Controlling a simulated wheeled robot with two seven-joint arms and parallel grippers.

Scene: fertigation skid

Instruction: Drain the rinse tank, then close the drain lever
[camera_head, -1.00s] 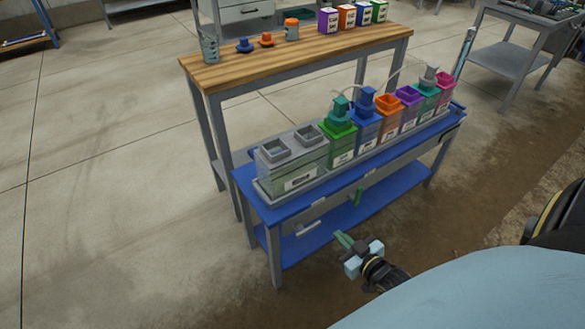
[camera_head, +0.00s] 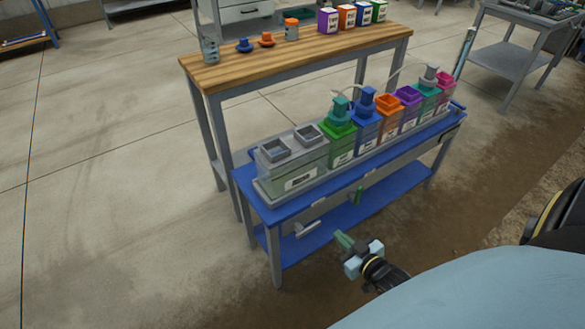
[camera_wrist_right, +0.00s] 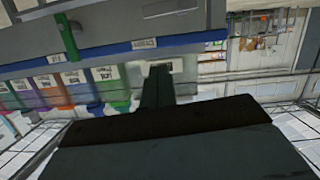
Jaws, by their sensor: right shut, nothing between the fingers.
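The rinse tank seems to be the pale, greenish see-through tank (camera_head: 318,160) with two grey square openings, at the left end of the blue skid bench (camera_head: 262,209). Its liquid level is not clear. A pale grey lever (camera_head: 307,229) sits low on the bench front below this tank. My left gripper is not in view.
Coloured tanks, including a purple one (camera_head: 408,96), fill the bench to the right. A wooden-topped table (camera_head: 285,50) behind holds small caps and bottles. A blue lower shelf (camera_head: 345,222) lies under the bench. The floor at left is clear.

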